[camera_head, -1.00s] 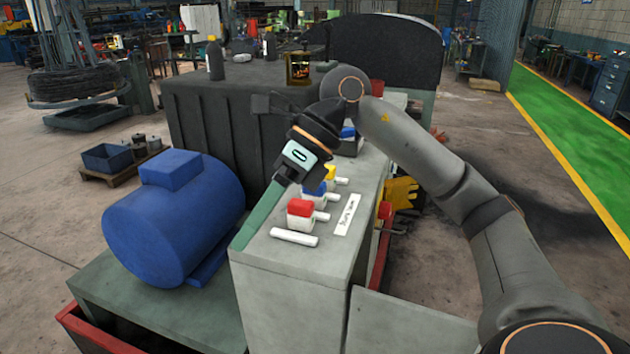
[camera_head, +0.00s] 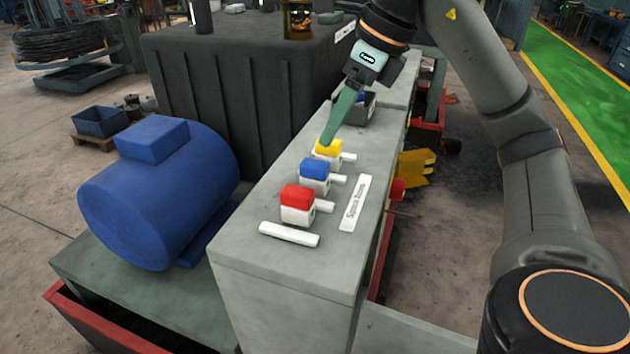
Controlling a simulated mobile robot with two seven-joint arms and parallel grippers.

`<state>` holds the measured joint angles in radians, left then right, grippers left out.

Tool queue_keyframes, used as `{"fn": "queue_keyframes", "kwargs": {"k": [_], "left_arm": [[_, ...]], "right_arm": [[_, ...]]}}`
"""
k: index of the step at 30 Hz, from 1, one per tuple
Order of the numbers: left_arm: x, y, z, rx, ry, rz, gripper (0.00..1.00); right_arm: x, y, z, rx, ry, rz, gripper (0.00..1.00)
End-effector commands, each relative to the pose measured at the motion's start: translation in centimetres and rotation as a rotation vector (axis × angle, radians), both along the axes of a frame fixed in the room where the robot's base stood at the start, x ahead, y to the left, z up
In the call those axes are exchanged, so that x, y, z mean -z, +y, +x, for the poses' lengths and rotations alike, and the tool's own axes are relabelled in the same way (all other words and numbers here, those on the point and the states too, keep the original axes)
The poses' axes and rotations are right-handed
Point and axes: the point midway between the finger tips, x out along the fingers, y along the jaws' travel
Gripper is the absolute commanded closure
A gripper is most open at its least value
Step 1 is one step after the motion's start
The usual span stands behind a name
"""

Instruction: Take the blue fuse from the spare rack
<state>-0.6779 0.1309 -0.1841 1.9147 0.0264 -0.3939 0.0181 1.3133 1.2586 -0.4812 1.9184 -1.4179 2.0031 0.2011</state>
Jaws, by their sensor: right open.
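The blue fuse (camera_head: 314,170) has a blue top and a white body. It stands on the grey cabinet top between the red fuse (camera_head: 297,202) and the yellow fuse (camera_head: 329,149). A white label (camera_head: 355,203), apparently reading "Spare fuses", lies to their right. My right gripper (camera_head: 330,138) points down with its green finger tip close above or behind the yellow fuse, apart from the blue one. It is open and holds nothing that I can see; one finger hides the other. My left gripper is out of view.
A white bar (camera_head: 289,234) lies in front of the red fuse. A small dark bin (camera_head: 360,108) stands behind the yellow fuse. A blue motor (camera_head: 160,195) is at the left, and a dark ribbed box (camera_head: 225,80) stands behind.

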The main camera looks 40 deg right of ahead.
Motion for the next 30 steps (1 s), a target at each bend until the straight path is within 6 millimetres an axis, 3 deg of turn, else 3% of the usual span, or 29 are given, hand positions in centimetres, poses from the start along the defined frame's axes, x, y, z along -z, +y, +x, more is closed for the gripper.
{"fn": "queue_keyframes", "kwargs": {"k": [1,3,11,19,30], "left_arm": [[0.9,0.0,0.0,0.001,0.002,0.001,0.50],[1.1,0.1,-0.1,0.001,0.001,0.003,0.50],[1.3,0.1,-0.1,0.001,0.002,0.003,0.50],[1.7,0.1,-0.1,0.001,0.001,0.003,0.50],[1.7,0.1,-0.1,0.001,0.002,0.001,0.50]], "right_arm": [[1.5,0.2,0.3,-0.002,0.004,0.000,0.30],[2.4,0.4,0.7,0.000,0.003,-0.001,0.30],[4.2,0.8,1.5,-0.002,0.002,0.000,0.30],[7.8,1.7,2.6,0.000,0.003,-0.001,0.30],[8.6,1.9,3.0,-0.001,0.000,0.000,0.32]]}}
